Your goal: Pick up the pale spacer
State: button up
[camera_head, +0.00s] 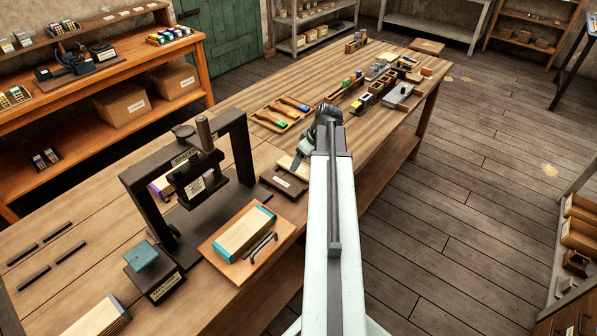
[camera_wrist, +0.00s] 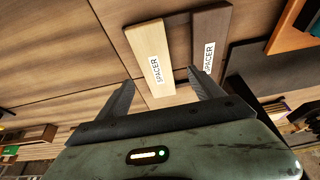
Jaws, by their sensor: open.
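The pale spacer (camera_wrist: 147,47) is a light, flat wooden bar with a white "SPACER" label, lying on the bench in the wrist view. A dark brown spacer (camera_wrist: 208,38) lies beside it on the right, with a similar label. My gripper (camera_wrist: 160,76) is open, its fingers on either side of the pale spacer's near end in the picture. Nothing is held. The right fingertip appears close to the gap between the two spacers. I cannot tell the height of the fingers above the bench. In the head view my gripper (camera_head: 301,156) is over the bench, partly hidden by my arm.
A tray with coloured-handled tools (camera_head: 282,115) and several small boxes lie farther along. Bare bench lies left of the pale spacer in the wrist view.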

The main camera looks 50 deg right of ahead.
aim_at(300, 168)
jog(key=b+x, duration=0.4)
jog(key=x, duration=0.1)
jog(key=shift+d+f+b, duration=0.1)
jog(key=shift+d+b, duration=0.2)
jog(key=shift+c, duration=0.3)
jog(key=c, duration=1.5)
jog(key=shift+o, duration=0.2)
jog(key=shift+r+p, duration=0.25)
jog(key=shift+p, duration=0.05)
